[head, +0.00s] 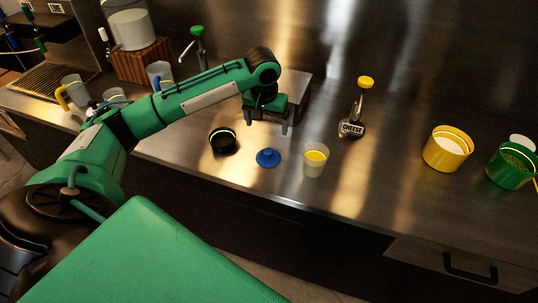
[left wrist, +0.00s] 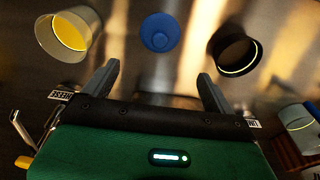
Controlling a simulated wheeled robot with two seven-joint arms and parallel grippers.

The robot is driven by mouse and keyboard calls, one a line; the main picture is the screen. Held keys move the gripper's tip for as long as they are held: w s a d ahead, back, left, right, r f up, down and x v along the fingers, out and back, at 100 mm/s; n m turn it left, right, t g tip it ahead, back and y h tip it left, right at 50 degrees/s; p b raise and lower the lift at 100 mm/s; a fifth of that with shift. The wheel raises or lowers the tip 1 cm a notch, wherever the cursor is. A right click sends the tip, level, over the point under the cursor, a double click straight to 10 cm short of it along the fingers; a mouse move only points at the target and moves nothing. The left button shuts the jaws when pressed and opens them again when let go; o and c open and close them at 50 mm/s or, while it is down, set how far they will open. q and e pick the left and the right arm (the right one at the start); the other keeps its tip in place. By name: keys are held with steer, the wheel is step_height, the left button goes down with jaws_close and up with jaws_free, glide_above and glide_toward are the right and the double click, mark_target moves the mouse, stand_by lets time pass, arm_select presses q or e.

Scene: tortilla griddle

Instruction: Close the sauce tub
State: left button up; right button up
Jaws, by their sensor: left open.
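A pale tub with yellow sauce inside (head: 315,161) stands open and upright on the steel counter; it also shows in the left wrist view (left wrist: 68,36). A blue round lid with a knob (head: 268,157) lies on the counter just left of it, apart from it, and shows in the left wrist view (left wrist: 160,32). A black open tub (head: 222,141) stands left of the lid and also shows in the left wrist view (left wrist: 236,48). My left gripper (head: 270,121) is open and empty, pointing down above the counter behind the lid. My right gripper is out of view.
A CHEESE-labelled dispenser with a yellow top (head: 352,117) stands behind right. Yellow (head: 447,150) and green (head: 511,167) containers stand further right. Mugs (head: 74,92) and a wooden block (head: 141,62) are at left.

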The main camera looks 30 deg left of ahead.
arm_select(q)
steer(key=p, duration=0.1)
glide_above(268, 151)
step_height(268, 151, down, 7)
steer(key=shift+a+f, duration=0.1)
steer(key=shift+f, duration=0.25)
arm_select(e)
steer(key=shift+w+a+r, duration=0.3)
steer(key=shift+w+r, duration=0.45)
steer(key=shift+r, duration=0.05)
arm_select(q)
steer(key=shift+f+p, duration=0.35)
steer(key=shift+p, duration=0.05)
step_height(268, 151, down, 4)
steer(key=shift+w+r+p, duration=0.1)
steer(key=shift+r+p, duration=0.05)
steer(key=shift+p, duration=0.55)
steer(key=shift+f, duration=0.45)
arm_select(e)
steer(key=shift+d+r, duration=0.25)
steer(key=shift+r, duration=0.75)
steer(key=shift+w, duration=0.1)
arm_select(q)
steer(key=c, duration=1.8)
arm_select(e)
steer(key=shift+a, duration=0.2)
